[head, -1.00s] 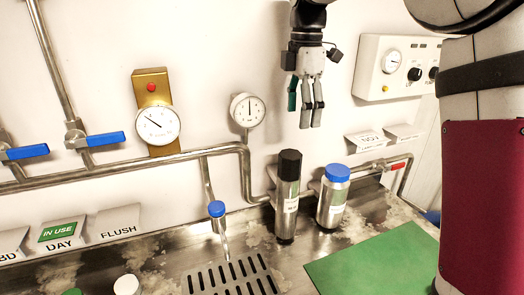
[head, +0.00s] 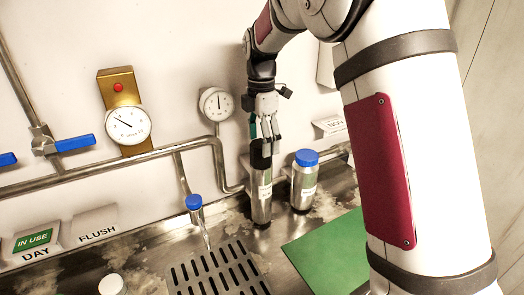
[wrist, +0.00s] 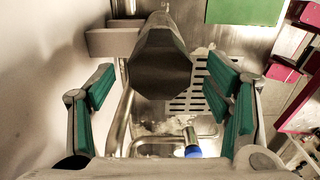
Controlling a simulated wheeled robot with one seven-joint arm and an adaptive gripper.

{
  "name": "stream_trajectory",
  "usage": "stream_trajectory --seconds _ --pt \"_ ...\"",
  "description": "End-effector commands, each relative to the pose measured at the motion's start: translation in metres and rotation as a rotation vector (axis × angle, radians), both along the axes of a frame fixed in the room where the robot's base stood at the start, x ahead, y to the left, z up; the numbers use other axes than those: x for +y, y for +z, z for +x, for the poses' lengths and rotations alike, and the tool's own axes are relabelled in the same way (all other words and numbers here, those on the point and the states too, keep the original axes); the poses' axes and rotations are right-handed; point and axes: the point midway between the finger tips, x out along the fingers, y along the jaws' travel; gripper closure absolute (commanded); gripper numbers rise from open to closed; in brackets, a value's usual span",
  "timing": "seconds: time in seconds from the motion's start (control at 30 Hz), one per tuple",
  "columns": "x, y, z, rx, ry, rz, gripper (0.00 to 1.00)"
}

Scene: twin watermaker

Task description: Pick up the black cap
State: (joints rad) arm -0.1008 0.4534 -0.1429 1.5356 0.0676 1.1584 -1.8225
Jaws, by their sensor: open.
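The black cap (head: 260,157) sits on top of an upright steel bottle (head: 261,200) on the metal counter. My gripper (head: 266,138) is at the cap from above, its fingers overlapping the cap's upper part in the head view. In the wrist view the cap's dark faceted top (wrist: 160,75) shows between the two green-padded fingers of my gripper (wrist: 163,100), with a gap on each side. The gripper is open and holds nothing. Part of the cap is hidden behind the fingers in the head view.
A steel bottle with a blue cap (head: 306,157) stands close to the right. A blue-topped tap (head: 194,202) runs over the drain grate (head: 220,272) at the left. A pipe (head: 110,168) and gauge (head: 215,104) are on the wall behind. A green mat (head: 330,255) lies in front.

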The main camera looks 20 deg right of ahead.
Motion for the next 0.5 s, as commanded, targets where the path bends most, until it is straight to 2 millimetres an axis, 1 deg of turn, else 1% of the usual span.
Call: stream_trajectory --seconds 0.03,0.1,0.2,0.3,0.47,0.5 --pt "0.001 -0.006 -0.003 0.004 0.001 -0.001 0.28" --pt "0.001 -0.016 -0.002 0.002 0.001 0.001 0.28" --pt "0.001 -0.026 -0.001 0.001 0.000 0.000 0.28" --pt "0.001 -0.030 0.000 0.000 -0.001 0.000 0.28" --pt "0.001 -0.030 0.000 -0.001 0.000 0.000 0.28" --pt "0.001 -0.030 0.000 -0.001 0.000 0.000 0.31"
